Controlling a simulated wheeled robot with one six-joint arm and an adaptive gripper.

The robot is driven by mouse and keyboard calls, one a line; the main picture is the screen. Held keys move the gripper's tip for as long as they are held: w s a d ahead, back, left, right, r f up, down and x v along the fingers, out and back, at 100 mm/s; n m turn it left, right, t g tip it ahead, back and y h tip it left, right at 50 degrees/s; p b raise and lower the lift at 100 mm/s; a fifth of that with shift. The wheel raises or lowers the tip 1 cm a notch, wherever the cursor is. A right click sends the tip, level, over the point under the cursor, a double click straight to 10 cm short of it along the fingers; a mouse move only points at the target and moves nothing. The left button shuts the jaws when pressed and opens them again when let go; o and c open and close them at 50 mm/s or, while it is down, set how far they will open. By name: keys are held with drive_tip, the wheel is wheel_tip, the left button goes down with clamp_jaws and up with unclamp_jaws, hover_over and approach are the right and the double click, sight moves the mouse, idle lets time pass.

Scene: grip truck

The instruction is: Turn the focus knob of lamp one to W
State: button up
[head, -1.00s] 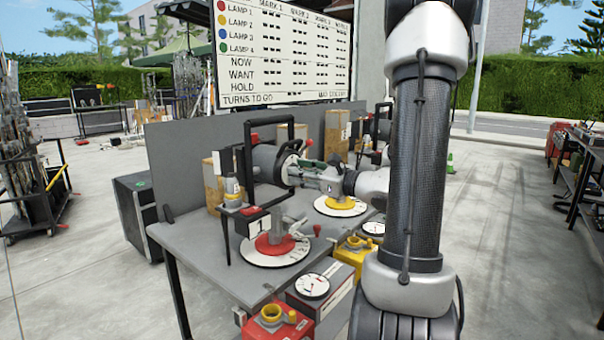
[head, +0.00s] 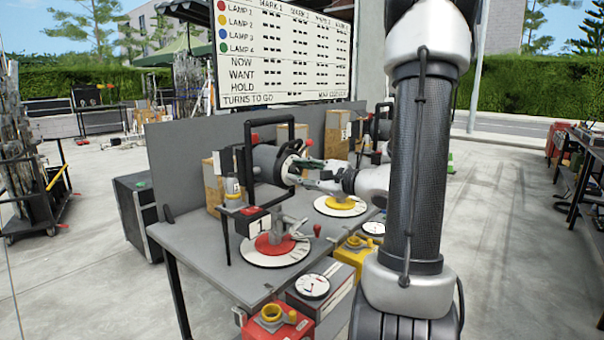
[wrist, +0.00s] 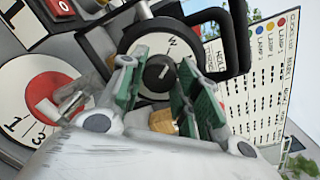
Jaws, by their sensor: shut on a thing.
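Lamp one is a dark drum-shaped lamp (head: 272,160) in a black yoke on a red base (head: 275,243) at the table's near end. In the wrist view its pale round face carries a black focus knob (wrist: 158,73) with a white mark. My gripper (head: 300,172) reaches in from the right at this face. In the wrist view its green-padded fingers (wrist: 160,66) stand on either side of the knob and are shut on it.
A white dial plate (head: 247,254) lies under the red base. The second lamp's yellow base (head: 340,202) stands farther along the grey table (head: 200,235). A red box (head: 277,325) and a yellow box (head: 352,262) stand in front. A scoreboard (head: 285,55) rises behind.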

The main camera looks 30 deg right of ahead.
drive_tip(key=shift+n, duration=0.9)
drive_tip(key=o, duration=1)
drive_tip(key=shift+s, duration=0.1)
drive_tip(key=v, duration=1.2)
